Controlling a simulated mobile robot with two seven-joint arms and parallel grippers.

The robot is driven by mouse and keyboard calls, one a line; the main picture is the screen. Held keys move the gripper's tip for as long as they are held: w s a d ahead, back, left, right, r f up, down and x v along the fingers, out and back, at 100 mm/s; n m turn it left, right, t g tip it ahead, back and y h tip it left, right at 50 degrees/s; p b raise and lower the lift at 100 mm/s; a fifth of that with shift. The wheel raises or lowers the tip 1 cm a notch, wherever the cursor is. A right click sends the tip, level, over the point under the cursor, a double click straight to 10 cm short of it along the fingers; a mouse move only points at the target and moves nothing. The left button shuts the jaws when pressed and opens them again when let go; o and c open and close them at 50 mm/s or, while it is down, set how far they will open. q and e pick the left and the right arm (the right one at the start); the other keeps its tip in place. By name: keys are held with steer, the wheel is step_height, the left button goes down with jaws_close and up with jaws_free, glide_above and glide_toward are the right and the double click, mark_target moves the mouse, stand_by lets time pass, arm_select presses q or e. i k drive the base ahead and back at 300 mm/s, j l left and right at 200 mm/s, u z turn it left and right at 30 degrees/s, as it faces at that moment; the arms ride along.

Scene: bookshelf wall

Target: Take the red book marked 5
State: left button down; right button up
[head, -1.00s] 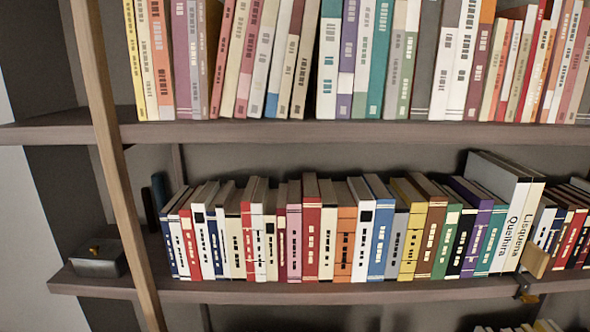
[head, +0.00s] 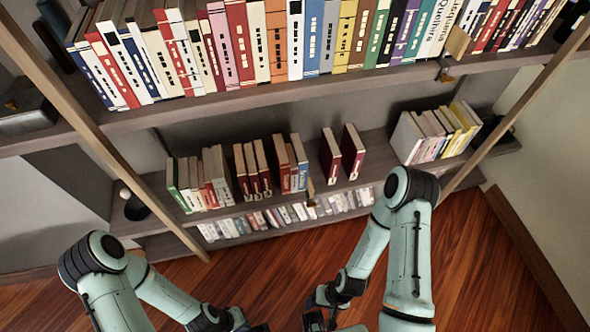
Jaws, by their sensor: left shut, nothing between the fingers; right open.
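Two red books stand a little apart on the lower shelf in the head view, a left one (head: 329,156) and a right one (head: 352,152). More dark red books (head: 252,170) stand in a group to their left. I cannot read a 5 on any of them. My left gripper (head: 256,327) is at the bottom edge, partly cut off, shut and empty. My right gripper (head: 318,318) is at the bottom edge too, open and empty. Both are below and well apart from the books in the picture.
The lower shelf board (head: 310,199) has gaps between its book groups. A full row of books stands on the shelf above (head: 260,98). Small books (head: 285,215) line a level below. Wooden posts (head: 90,130) flank the shelves. The wooden floor (head: 270,275) is clear.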

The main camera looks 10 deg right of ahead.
mark_target(352, 148)
steer(key=k+z, duration=0.15)
steer(key=z, duration=0.35)
steer(key=k+l+z, duration=0.15)
steer(key=z, duration=0.35)
